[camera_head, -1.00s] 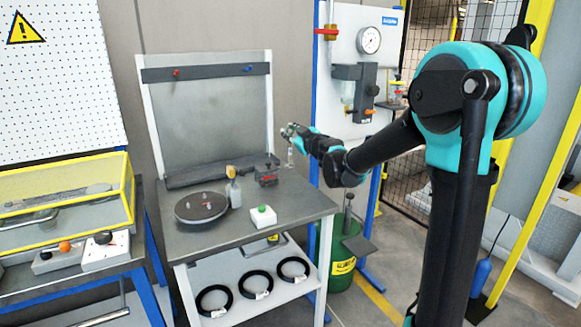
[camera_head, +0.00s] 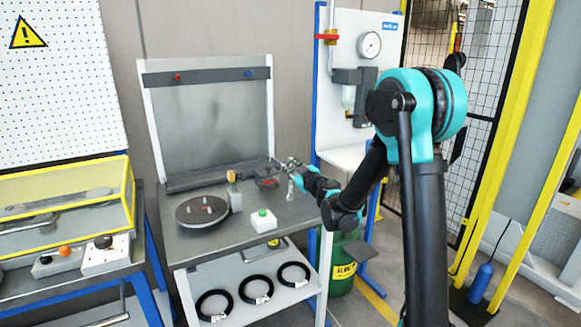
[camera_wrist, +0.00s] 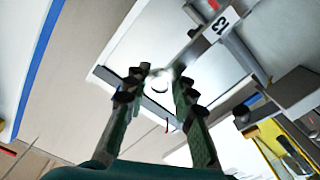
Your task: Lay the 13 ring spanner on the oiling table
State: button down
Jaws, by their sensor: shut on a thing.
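My gripper (camera_head: 291,165) is over the right part of the grey workbench top (camera_head: 300,213) in the head view. In the wrist view my gripper (camera_wrist: 158,90) is shut on a metallic ring spanner (camera_wrist: 195,47), with one ring end between the fingertips. The spanner's shaft runs to the upper right and carries a white label reading 13. In the head view a small pale piece, likely the spanner (camera_head: 291,189), hangs below the gripper; I cannot tell if it touches the bench. No label naming the oiling table is readable.
On the bench are a dark round turntable (camera_head: 202,211), a bottle (camera_head: 234,197), a green-button box (camera_head: 264,221) and a small dark-red device (camera_head: 268,182). A gauge panel (camera_head: 369,45) with a white shelf stands right. A green drum (camera_head: 341,273) stands below. The bench's front right is clear.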

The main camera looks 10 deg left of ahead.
jog(key=shift+f, duration=0.1)
jog(key=c, duration=1.3)
grip_release()
jog(key=shift+o, duration=0.2)
jog(key=v, duration=1.2)
